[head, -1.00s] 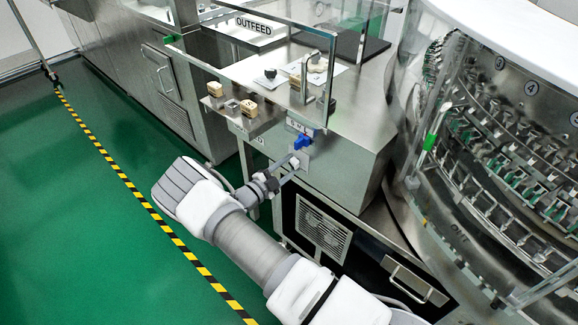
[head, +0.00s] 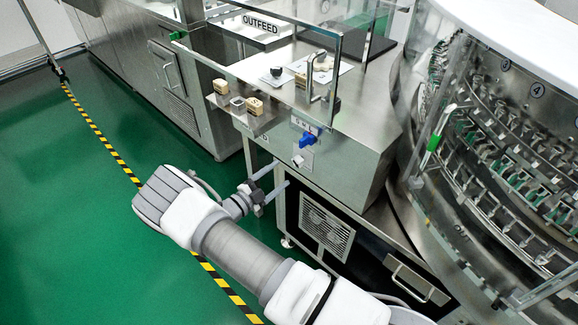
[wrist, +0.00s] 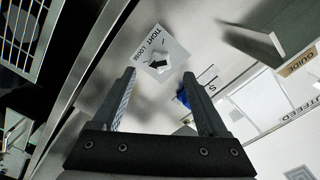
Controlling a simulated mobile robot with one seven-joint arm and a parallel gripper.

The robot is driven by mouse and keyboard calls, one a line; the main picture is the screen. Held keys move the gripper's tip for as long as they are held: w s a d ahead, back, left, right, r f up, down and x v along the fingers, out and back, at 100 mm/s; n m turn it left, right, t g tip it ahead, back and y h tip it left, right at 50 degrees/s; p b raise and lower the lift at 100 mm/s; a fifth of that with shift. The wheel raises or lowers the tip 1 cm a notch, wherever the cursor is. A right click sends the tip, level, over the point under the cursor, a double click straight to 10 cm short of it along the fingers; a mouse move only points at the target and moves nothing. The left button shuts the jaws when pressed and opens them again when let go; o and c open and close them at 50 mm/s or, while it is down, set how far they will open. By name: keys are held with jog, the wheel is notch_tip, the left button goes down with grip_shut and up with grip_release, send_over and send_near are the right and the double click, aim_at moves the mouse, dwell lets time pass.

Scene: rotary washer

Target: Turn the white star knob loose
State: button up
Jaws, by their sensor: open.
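The small white star knob (head: 299,161) sits on a light label plate (head: 309,154) on the front face of the steel cabinet, just below a blue knob (head: 308,140). In the wrist view the plate (wrist: 177,52) reads TIGHT and LOOSE with a black arrow, and the pale knob (wrist: 160,57) is at its middle. My gripper (head: 279,175) is open and empty, its two fingers apart and pointing at the cabinet front. It is a little below and left of the knob, not touching it. In the wrist view the knob shows just beyond the gap between the fingertips (wrist: 159,73).
A clear guard with a metal handle (head: 319,70) stands above the cabinet. A small ledge (head: 232,108) with light blocks juts out at the upper left. A vent grille (head: 325,232) lies below. The green floor (head: 70,220) at left is free.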

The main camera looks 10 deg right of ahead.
jog(key=v, duration=1)
jog(key=shift+p, duration=0.3)
jog(key=shift+r, duration=0.1)
jog(key=s+d+r+m+g+y+p, duration=0.2)
jog(key=s+d+r+m+g, duration=0.15)
jog(key=r+m, duration=0.5)
jog(key=s+d+r+m+g+y+p, duration=0.2)
jog(key=d+r+m+g, duration=0.25)
jog(key=r+m, duration=0.4)
jog(key=s+d+r+m+g+y+p, duration=0.2)
jog(key=d+r+m+g, duration=0.15)
jog(key=r+m, duration=0.5)
jog(key=s+d+r+m+t+y+p, duration=0.3)
jog(key=s+r+m+t+y+p, duration=0.2)
jog(key=s+r+m, duration=1.3)
notch_tip(320, 180, up, 3)
jog(key=m+t+y, duration=0.1)
jog(key=m+y, duration=0.2)
jog(key=m, duration=0.4)
jog(key=shift+s+y+p, duration=0.15)
jog(key=shift+y+p, duration=0.15)
jog(key=shift+p, duration=0.05)
jog(key=shift+f+t, duration=0.15)
jog(key=shift+t, duration=0.1)
